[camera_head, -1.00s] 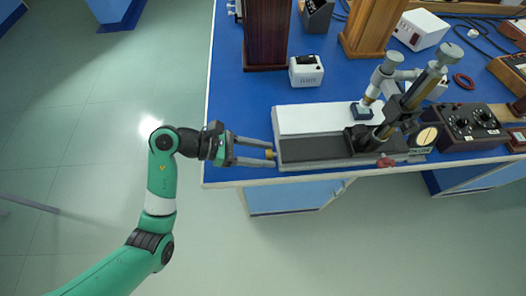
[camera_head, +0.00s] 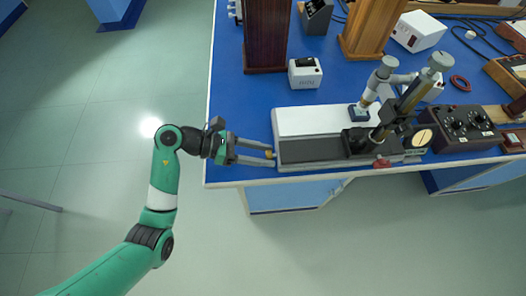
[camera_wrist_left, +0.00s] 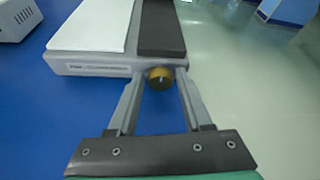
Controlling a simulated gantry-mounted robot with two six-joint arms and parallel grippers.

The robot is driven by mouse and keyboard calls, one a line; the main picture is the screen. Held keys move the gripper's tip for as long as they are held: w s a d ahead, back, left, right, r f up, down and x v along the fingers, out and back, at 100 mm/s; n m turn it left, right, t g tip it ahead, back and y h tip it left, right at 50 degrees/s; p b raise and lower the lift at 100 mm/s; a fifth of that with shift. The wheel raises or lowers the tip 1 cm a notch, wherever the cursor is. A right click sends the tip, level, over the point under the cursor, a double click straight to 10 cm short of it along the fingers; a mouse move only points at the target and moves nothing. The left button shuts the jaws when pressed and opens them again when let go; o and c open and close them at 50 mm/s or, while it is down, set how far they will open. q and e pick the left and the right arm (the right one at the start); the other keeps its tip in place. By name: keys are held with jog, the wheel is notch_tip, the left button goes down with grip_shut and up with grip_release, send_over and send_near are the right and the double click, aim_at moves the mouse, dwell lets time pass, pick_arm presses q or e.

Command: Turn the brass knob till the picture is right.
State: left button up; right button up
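The brass knob (camera_head: 269,154) is a small round knob on the left end of a long grey bench instrument (camera_head: 310,149). It also shows in the left wrist view (camera_wrist_left: 159,77), between the fingertips. My left gripper (camera_head: 271,156) reaches in from the left, one finger on each side of the knob. In the left wrist view (camera_wrist_left: 160,82) the fingers are close against its sides and appear shut on it. A brass-and-grey eyepiece tube (camera_head: 412,98) stands tilted over the instrument's right part. The picture to be set does not show readably. My right gripper is out of view.
A white plate (camera_head: 312,120) lies along the instrument's back. A small white box (camera_head: 305,72) and a dark wooden post (camera_head: 265,38) stand behind. A dark control box (camera_head: 462,127) is at the right. The blue bench's front edge is close to my left gripper.

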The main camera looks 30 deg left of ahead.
pick_arm(q)
jog(key=shift+o, duration=1.1)
jog(key=p+v, duration=0.3)
jog(key=v, duration=0.8)
jog(key=shift+s+a+r+p, duration=0.1)
jog(key=shift+s+a+p, duration=0.05)
jog(key=shift+a+p, duration=0.15)
jog(key=shift+d, duration=0.15)
